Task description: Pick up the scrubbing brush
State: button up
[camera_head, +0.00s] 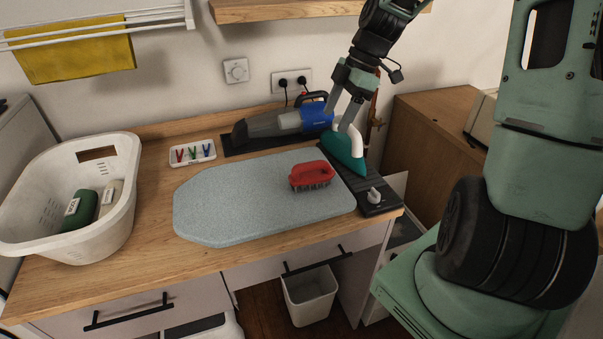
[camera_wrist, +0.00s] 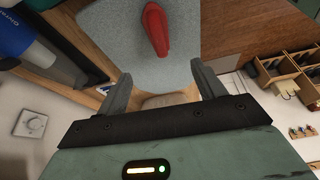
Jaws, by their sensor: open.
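The scrubbing brush (camera_head: 312,175) is red with dark bristles. It rests bristles down on the right part of a grey ironing pad (camera_head: 235,205). In the wrist view the red brush (camera_wrist: 156,30) lies beyond my fingertips, near the top edge. My gripper (camera_head: 341,114) is open and empty, in the air at the back right of the pad. In the head view it overlaps the teal iron's white handle, and I cannot tell the gap. My two fingers (camera_wrist: 163,82) stand apart in the wrist view with nothing between them touching.
A teal iron (camera_head: 342,152) stands on a dark base just right of the brush. A blue and grey hand vacuum (camera_head: 285,122) lies behind the pad. A tray of pegs (camera_head: 193,153) and a white basket (camera_head: 108,215) are to the left. A shelf (camera_head: 290,8) hangs above.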

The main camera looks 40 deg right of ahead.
aim_at(314, 163)
jog(key=p+x, duration=0.2)
jog(key=x, duration=1)
jog(key=shift+w+d, duration=0.1)
jog(key=shift+d, duration=0.05)
jog(key=shift+p+x, duration=1.25)
jog(key=shift+x, duration=1.4)
jog(key=c, duration=1.1)
